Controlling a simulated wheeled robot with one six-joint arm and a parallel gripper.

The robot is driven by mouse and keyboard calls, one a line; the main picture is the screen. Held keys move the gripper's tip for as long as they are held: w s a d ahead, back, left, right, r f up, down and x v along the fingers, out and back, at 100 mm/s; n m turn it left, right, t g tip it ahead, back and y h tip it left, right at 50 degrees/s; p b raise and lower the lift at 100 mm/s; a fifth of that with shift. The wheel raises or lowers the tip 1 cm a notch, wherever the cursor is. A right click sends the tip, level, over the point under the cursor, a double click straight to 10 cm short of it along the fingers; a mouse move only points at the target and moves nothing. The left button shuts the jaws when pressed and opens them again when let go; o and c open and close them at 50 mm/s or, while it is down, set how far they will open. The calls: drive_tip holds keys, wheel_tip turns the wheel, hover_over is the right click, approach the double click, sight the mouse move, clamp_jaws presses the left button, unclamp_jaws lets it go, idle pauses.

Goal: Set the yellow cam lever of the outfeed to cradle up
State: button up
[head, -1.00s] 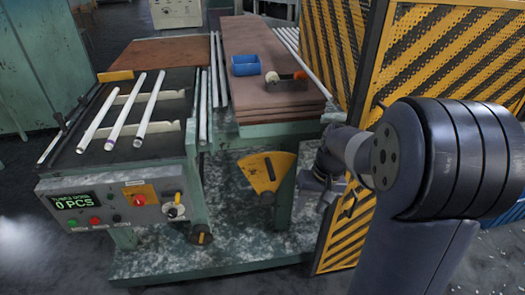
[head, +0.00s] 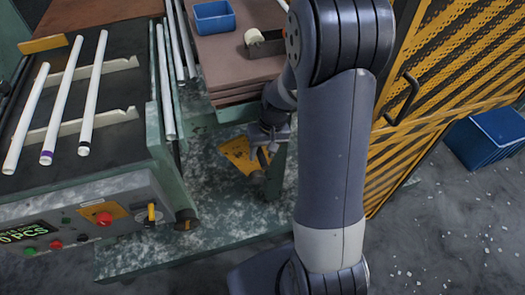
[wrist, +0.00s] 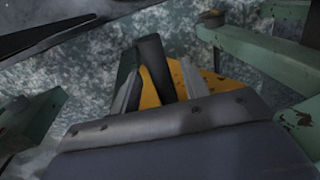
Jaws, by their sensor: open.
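The yellow fan-shaped plate (head: 236,153) of the cam lever is low beside the green outfeed post, partly hidden by my gripper (head: 264,148) and arm. The plate (wrist: 212,83) also shows in the wrist view, behind the jaws. A dark upright bar (wrist: 155,66), apparently the lever's handle, stands between the two grey fingers of my gripper (wrist: 160,80). My gripper is open, with a finger on each side of the bar. I cannot tell whether either finger touches it. The lever's pivot end is hidden.
The tube rack (head: 98,125) holds three white tubes (head: 62,105). The control panel (head: 90,220) is at its front. Brown stacked boards (head: 213,55) bear a small blue bin (head: 214,17). A yellow-black mesh guard (head: 445,85) stands right of my arm. Another blue bin (head: 487,137) sits on the floor.

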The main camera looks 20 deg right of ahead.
drive_tip(key=shift+c, duration=0.5)
clamp_jaws()
